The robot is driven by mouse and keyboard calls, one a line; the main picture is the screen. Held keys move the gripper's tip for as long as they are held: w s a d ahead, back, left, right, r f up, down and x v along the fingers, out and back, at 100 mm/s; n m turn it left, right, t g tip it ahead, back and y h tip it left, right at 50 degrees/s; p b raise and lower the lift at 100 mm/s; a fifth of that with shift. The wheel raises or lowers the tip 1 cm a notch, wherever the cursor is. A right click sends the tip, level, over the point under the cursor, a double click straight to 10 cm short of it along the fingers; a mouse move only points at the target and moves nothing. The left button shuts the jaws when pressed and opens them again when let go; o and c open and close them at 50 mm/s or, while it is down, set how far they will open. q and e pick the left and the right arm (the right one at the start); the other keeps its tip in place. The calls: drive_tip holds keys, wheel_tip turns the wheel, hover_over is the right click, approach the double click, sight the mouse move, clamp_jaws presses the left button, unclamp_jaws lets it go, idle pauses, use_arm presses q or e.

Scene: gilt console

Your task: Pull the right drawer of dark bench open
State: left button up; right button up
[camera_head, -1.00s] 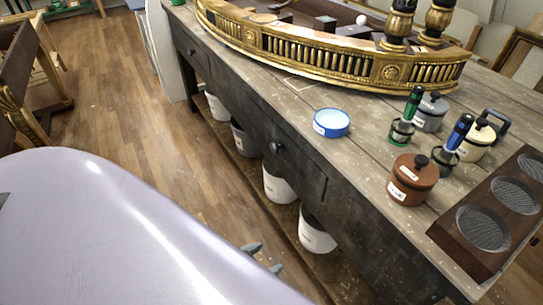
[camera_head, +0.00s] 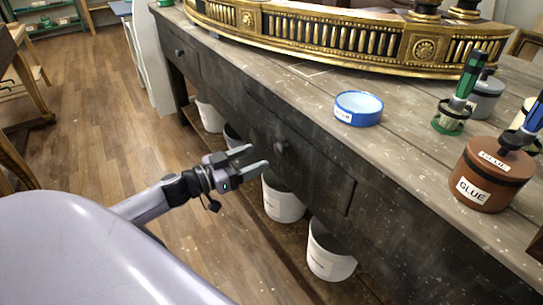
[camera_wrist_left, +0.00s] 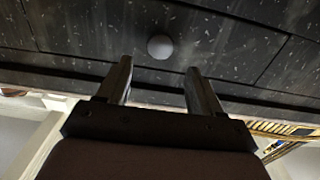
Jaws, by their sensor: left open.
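The dark bench (camera_head: 400,222) runs from the upper left to the lower right. Its right drawer (camera_head: 318,168) has a dark round knob (camera_head: 281,147) and looks flush with the front. My left gripper (camera_head: 257,160) is open, its fingertips just short of the knob and to its left. In the left wrist view the knob (camera_wrist_left: 160,46) lies ahead of the two fingers (camera_wrist_left: 158,76), roughly midway between their lines, apart from both. A second drawer with a knob (camera_head: 179,53) is at the far left end. My right gripper is not in view.
On the bench top are a blue tin (camera_head: 358,108), a brown glue pot (camera_head: 491,174), a green-handled tool (camera_head: 461,95) and a gilt curved piece (camera_head: 345,40). White buckets (camera_head: 329,250) stand on the low shelf. The wooden floor (camera_head: 110,120) at left is clear.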

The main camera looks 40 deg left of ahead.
sight(277, 150)
use_arm(q)
drive_tip(key=shift+b+x, duration=0.4)
drive_tip(key=shift+x, duration=2.7)
drive_tip(key=shift+s, duration=0.1)
clamp_jaws()
